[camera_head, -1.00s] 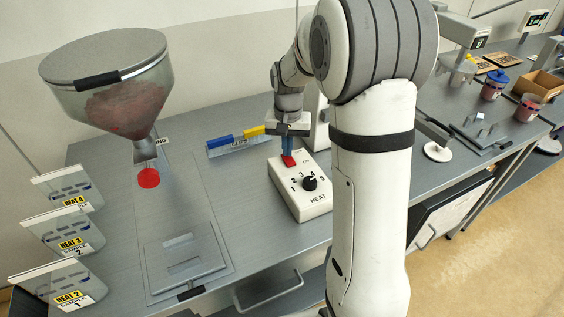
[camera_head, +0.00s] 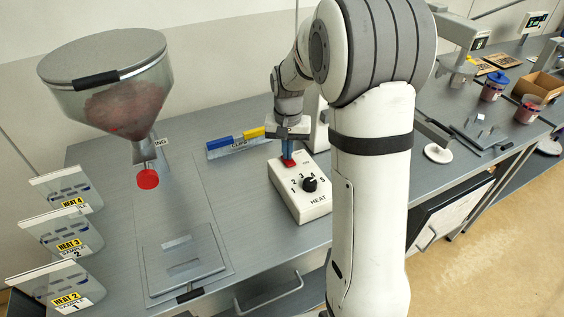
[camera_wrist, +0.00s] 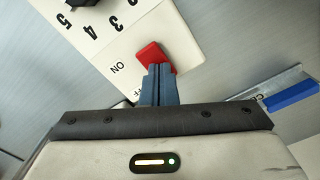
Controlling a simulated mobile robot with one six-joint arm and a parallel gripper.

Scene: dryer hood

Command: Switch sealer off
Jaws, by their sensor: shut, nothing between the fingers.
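The sealer's white control box (camera_head: 312,206) sits on the grey bench, with a black heat knob (camera_head: 310,184) among printed numbers and the word HEAT. A red rocker switch (camera_head: 289,163) is at its far left end; it also shows in the wrist view (camera_wrist: 153,54) beside the printed word ON and a partly hidden OFF. My gripper (camera_head: 288,150) points down with its blue fingers closed together. In the wrist view the fingertips (camera_wrist: 157,72) are at the red switch's edge and hide part of it. Whether they press on it, I cannot tell.
A blue and yellow clip strip (camera_head: 236,140) lies behind the box. My arm hides the bench to the box's right. The bench's left middle holds a flat plate (camera_head: 185,262).

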